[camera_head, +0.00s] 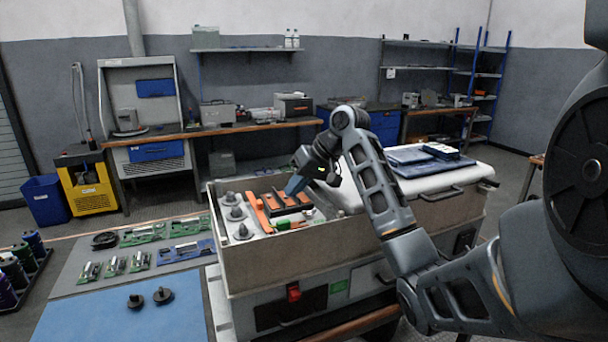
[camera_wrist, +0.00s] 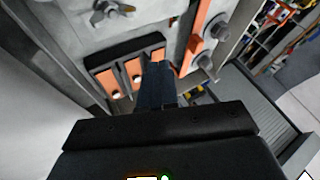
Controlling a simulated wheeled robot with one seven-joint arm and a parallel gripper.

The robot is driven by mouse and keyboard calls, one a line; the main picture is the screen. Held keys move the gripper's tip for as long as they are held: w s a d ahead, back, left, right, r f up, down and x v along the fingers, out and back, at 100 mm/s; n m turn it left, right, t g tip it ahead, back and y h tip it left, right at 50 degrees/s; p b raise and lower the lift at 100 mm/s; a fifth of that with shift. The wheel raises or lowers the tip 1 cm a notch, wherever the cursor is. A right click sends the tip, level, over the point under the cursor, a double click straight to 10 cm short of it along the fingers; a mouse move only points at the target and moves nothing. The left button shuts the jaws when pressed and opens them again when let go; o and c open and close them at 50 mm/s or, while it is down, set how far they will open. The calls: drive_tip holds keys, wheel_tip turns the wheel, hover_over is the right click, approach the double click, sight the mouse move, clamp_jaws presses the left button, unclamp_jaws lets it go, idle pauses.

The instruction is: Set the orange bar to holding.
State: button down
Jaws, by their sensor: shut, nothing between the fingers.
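A long orange bar (camera_head: 260,213) lies inside the open grey cabinet (camera_head: 330,243), beside several grey round terminals (camera_head: 233,213). In the wrist view an orange bar (camera_wrist: 197,36) runs along the upper right, next to grey bolts. A black holder with orange strips (camera_wrist: 112,82) lies to its left; it also shows in the head view (camera_head: 286,201). My gripper (camera_head: 294,187) is over the cabinet, close to the black holder. Its fingers (camera_wrist: 157,72) are together and empty, with their tips in front of the holder's right end. I cannot tell whether they touch it.
The cabinet's walls rise around the parts. An orange and green piece (camera_head: 291,225) lies near its front wall. A red switch (camera_head: 294,292) is on the front panel. A white lid with blue folders (camera_head: 415,157) is at right. A bench with circuit boards (camera_head: 143,235) stands at left.

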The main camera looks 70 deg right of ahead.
sight(258, 203)
drive_tip(key=x, duration=0.3)
drive_tip(key=shift+w+a+r, duration=0.15)
drive_tip(key=shift+w+a, duration=0.05)
drive_tip(key=shift+w+a+p, duration=0.5)
drive_tip(key=shift+w+a, duration=0.25)
drive_tip(key=shift+w, duration=0.05)
drive_tip(key=shift+w+a, duration=0.35)
drive_tip(key=shift+w, duration=0.1)
drive_tip(key=shift+w+a+p, duration=0.8)
drive_tip(key=shift+w+a, duration=0.2)
drive_tip(key=shift+w, duration=0.15)
